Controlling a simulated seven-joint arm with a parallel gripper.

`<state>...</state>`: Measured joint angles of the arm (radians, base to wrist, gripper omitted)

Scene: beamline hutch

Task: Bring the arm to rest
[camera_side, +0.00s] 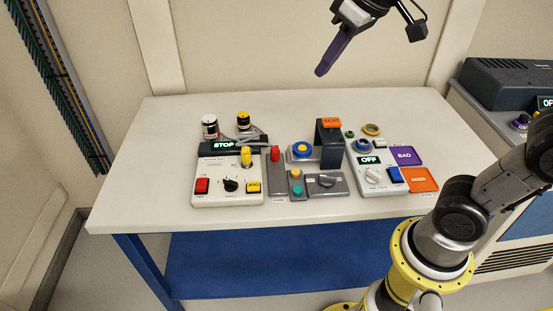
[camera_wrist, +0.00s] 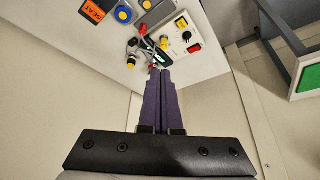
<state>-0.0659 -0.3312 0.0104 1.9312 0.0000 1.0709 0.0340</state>
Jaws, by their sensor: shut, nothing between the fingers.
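My gripper (camera_side: 320,72) hangs high above the back of the table in the side view, its purple fingers pointing down and to the left. The fingers are shut with nothing between them.
A grey arch with an orange label (camera_side: 331,122) stands mid-table. A box with an OFF display (camera_side: 369,160), a purple BAD tray (camera_side: 405,156) and an orange tray (camera_side: 419,180) are right. The table's left end is clear.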

